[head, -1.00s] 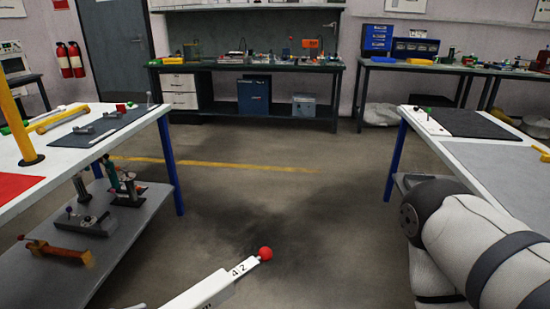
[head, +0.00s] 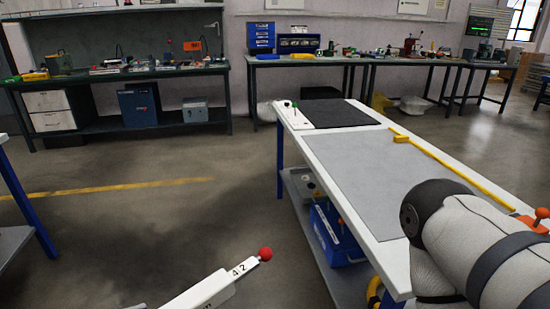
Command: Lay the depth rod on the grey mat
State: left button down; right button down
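A white rod with a red ball tip and the figures 4 and 2 (head: 225,284), which looks like the depth rod, rises from the bottom edge in the head view. It is over the floor, left of the right-hand table, and its lower end is cut off by the frame. The grey mat (head: 370,180) lies flat on that white table, with its near right part hidden behind my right arm. The visible part of the mat is bare. Neither gripper shows; what holds the rod is out of frame.
A black mat (head: 340,113) and a white plate with a green-topped peg (head: 295,116) are at the table's far end. A long yellow bar (head: 455,172) lies along its right side. A blue crate (head: 335,235) stands on the lower shelf. Floor left of the table is clear.

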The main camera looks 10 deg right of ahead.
aim_at(396, 164)
jog(key=i+l, duration=0.1)
jog(key=l, duration=0.25)
jog(key=i+l+z, duration=0.1)
jog(key=l, duration=0.2)
jog(key=i+l+z, duration=0.1)
jog(key=l, duration=0.25)
jog(key=i+l, duration=0.15)
jog(key=l, duration=0.15)
jog(key=i+l, duration=0.1)
jog(key=l, duration=0.25)
jog(key=i+l, duration=0.15)
jog(key=l, duration=0.2)
jog(key=i+l, duration=0.1)
jog(key=l, duration=0.25)
jog(key=i+l, duration=0.1)
jog(key=l, duration=0.2)
jog(key=i+l, duration=0.15)
jog(key=l, duration=0.2)
jog(key=z, duration=0.05)
